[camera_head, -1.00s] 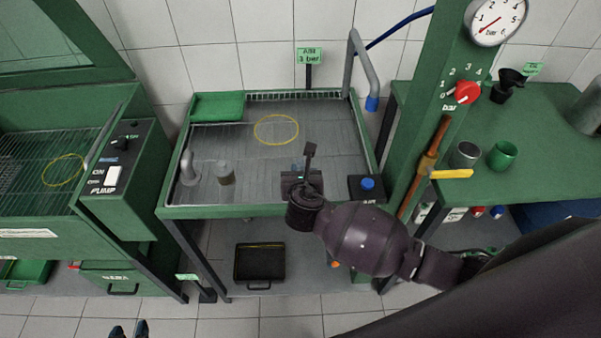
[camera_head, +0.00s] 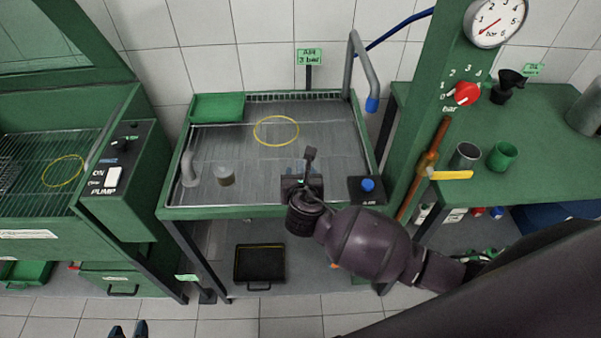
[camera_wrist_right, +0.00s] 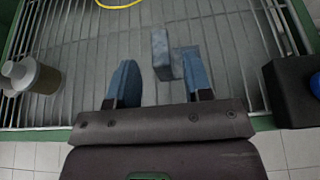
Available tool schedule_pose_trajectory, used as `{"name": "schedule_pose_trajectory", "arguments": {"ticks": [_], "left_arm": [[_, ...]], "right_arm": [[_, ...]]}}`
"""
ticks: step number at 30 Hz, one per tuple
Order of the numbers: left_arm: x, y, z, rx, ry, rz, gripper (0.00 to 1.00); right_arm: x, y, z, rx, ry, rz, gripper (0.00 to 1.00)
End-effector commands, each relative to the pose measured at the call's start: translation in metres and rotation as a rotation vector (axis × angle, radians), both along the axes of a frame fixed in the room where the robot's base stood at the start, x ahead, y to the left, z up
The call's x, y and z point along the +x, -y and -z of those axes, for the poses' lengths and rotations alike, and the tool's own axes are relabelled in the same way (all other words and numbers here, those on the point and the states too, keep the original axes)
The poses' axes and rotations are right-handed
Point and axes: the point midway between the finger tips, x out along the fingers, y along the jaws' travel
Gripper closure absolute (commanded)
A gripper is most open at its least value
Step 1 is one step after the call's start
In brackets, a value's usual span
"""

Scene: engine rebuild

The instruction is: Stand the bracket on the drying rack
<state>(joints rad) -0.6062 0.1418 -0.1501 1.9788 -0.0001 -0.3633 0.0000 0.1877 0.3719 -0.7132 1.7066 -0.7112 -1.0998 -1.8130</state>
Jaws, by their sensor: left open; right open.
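The bracket (camera_wrist_right: 161,55) is a small grey-blue angled piece in the right wrist view. It stands upright on the wires of the drying rack (camera_wrist_right: 85,45), between the blue fingers of my right gripper (camera_wrist_right: 158,64). The fingers are apart, with a gap beside the bracket on the left; I cannot tell whether the right finger touches it. In the head view my right gripper (camera_head: 299,172) is over the front of the rack (camera_head: 335,130) and mostly hides the bracket. My left gripper (camera_head: 129,329) shows only its fingertips, apart and empty, at the bottom edge.
A yellow ring (camera_head: 276,130) marks the rack's back middle. A black box with a blue button (camera_head: 367,185) is right of my gripper. A green tray (camera_head: 217,107) lies back left.

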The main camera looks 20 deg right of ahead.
Motion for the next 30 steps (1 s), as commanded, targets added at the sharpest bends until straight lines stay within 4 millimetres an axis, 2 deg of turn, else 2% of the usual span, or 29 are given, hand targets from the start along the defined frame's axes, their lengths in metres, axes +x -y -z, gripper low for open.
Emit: {"name": "schedule_pose_trajectory", "arguments": {"ticks": [9, 15, 24, 30], "left_arm": [[0.000, 0.000, -0.003, 0.000, -0.001, 0.000, 0.57], [-0.001, 0.000, -0.003, 0.000, -0.003, 0.000, 0.57], [-0.003, -0.001, -0.003, 0.001, -0.006, -0.001, 0.57], [-0.003, -0.001, -0.002, 0.001, -0.007, -0.001, 0.57]], "right_arm": [[-0.054, -0.015, -0.023, 0.002, 0.000, 0.000, 0.54], [-0.081, -0.023, -0.035, 0.000, 0.000, -0.001, 0.54], [-0.097, -0.028, -0.042, 0.001, 0.000, 0.000, 0.54], [-0.099, -0.026, -0.036, 0.073, -0.007, 0.019, 0.54]]}}
